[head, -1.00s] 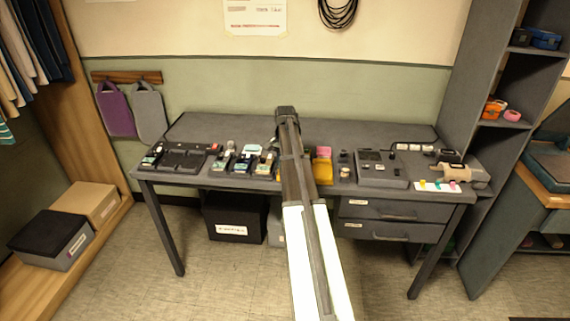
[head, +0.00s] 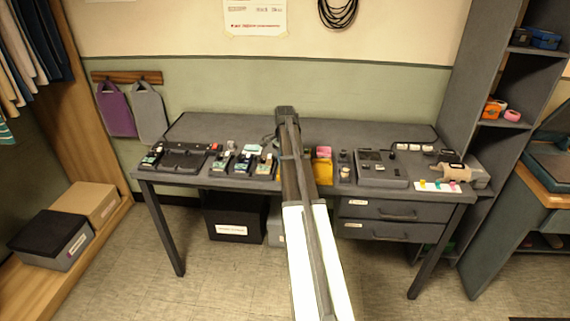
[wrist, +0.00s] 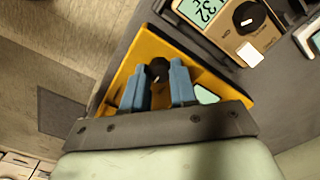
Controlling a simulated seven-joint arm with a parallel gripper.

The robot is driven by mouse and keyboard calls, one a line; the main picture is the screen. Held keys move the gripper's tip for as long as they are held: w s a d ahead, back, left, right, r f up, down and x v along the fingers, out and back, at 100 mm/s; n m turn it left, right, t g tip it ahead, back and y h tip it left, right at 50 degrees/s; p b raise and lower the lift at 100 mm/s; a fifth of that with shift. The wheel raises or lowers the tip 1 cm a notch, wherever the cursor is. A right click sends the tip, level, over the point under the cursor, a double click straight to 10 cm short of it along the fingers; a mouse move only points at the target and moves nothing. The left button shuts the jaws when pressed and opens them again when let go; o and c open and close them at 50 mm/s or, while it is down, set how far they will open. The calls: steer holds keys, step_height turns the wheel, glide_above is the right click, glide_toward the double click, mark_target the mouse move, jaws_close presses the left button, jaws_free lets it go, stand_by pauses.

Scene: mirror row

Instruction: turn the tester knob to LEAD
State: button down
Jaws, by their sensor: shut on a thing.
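In the wrist view a yellow tester (wrist: 212,87) lies under my gripper (wrist: 160,76). Its round black knob (wrist: 158,67), with a light pointer mark, sits between the blue fingertips. My gripper is shut on the knob. A pale display (wrist: 206,96) on the tester is partly covered by the right finger and the gripper body. The LEAD mark cannot be read, and the dial markings around the knob are not legible. In the head view my own arm hides the gripper and most of the tester.
A tan meter (wrist: 222,32) with its own black dial and a display lies beside the tester in the wrist view. The grey bench (head: 230,127) has several meters left of my arm and a grey panel (head: 383,170) at right. The back of the bench is clear.

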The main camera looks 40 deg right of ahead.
steer(key=c, duration=0.9)
jaws_free()
step_height(320, 180, up, 14)
steer(key=shift+f, duration=0.1)
stand_by(0.3)
